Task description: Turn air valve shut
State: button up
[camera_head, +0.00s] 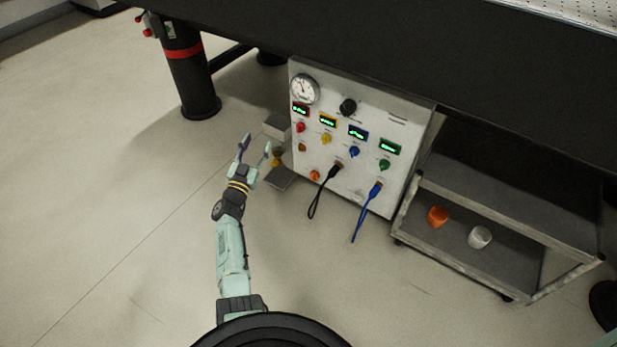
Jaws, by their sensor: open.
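A white control panel (345,190) stands under the dark bench. Red-ended fittings (140,17) also show by the bench leg at the top left. My gripper (256,146) is open, its two fingers pointing up the picture, just left of the yellow part. I see nothing between the fingers. Contact cannot be told.
A black cable (317,202) and a blue cable (364,217) hang from the panel. A grey cart (470,276) at the right holds an orange cup (437,216) and a white cup (480,237). A dark bench leg (190,80) stands upper left. The floor at left is clear.

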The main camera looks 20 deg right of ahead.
aim_at(312, 178)
jog(key=s+d+f+m+g+h+b, duration=0.1)
jog(key=s+d+f+g, duration=0.3)
jog(key=f, duration=0.6)
jog(key=s+d+f+g+h+b, duration=0.1)
jog(key=s+d+f+g, duration=0.1)
jog(key=s+d+f, duration=0.55)
jog(key=w+d+b, duration=0.1)
jog(key=w+b, duration=0.1)
jog(key=w+d+f+b, duration=0.1)
jog(key=w+d+b, duration=0.3)
jog(key=w, duration=0.1)
jog(key=shift+w+f, duration=0.1)
jog(key=shift+f, duration=0.3)
jog(key=shift+w+d+r+b, duration=0.2)
jog(key=shift+w+d+b, duration=0.1)
jog(key=shift+w+d, duration=0.05)
jog(key=shift+c, duration=0.5)
grip_shut()
